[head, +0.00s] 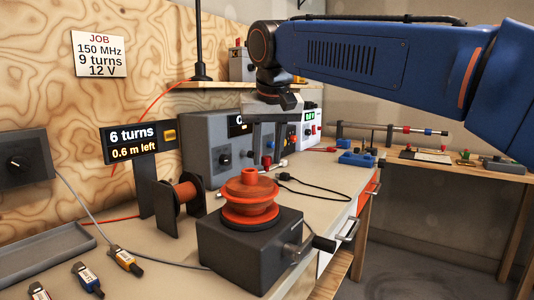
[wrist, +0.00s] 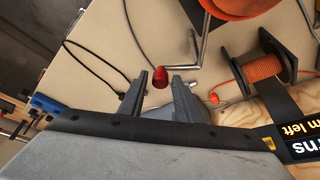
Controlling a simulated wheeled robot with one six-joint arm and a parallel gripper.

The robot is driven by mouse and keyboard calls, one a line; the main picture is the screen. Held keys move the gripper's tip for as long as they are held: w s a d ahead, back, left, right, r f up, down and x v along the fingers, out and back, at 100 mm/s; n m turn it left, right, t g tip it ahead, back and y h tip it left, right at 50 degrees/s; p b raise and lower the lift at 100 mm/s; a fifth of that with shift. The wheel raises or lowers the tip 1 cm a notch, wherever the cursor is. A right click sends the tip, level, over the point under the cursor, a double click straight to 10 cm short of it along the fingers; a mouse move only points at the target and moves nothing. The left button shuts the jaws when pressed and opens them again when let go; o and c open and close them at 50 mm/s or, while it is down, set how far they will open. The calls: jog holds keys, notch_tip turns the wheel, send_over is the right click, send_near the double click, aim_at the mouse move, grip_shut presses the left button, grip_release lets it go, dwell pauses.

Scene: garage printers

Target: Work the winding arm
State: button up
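The winder is a dark box (head: 250,245) on the bench with an orange spool (head: 250,196) on top. A bent metal rod, apparently the winding arm (wrist: 197,50), reaches out from the spool toward a red knob (wrist: 160,77). The knob also seems to show behind the spool in the head view (head: 266,162). My gripper (wrist: 160,75) is open. The knob appears between its fingertips, with a gap on each side. In the head view my gripper (head: 270,122) is above and behind the spool. A display (head: 137,142) reads 6 turns, 0.6 m left.
A wire supply reel (head: 182,203) stands left of the winder. A crank with a black handle (head: 322,243) sticks out of the box's right side. Grey instruments (head: 215,145) stand behind. A black cable (head: 310,187) lies on the bench. A job card (head: 99,54) reads 9 turns.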

jog(key=shift+o, duration=0.3)
jog(key=v, duration=1.7)
jog(key=shift+r, duration=0.15)
jog(key=shift+s+d, duration=0.1)
jog(key=s+d+f, duration=0.4)
jog(key=d+f, duration=0.3)
jog(key=f, duration=0.3)
jog(key=s+d+f, duration=0.3)
jog(key=d+f, duration=0.3)
jog(key=f, duration=0.5)
jog(key=s+d+f, duration=0.4)
jog(key=d+f, duration=0.3)
jog(key=f, duration=0.3)
jog(key=s+d+f, duration=0.1)
jog(key=s+f, duration=0.3)
jog(key=f, duration=0.4)
jog(key=s+d+f+m, duration=0.1)
jog(key=s+f, duration=0.3)
jog(key=f, duration=0.5)
jog(key=shift+d+f, duration=0.2)
jog(key=shift+d, duration=0.6)
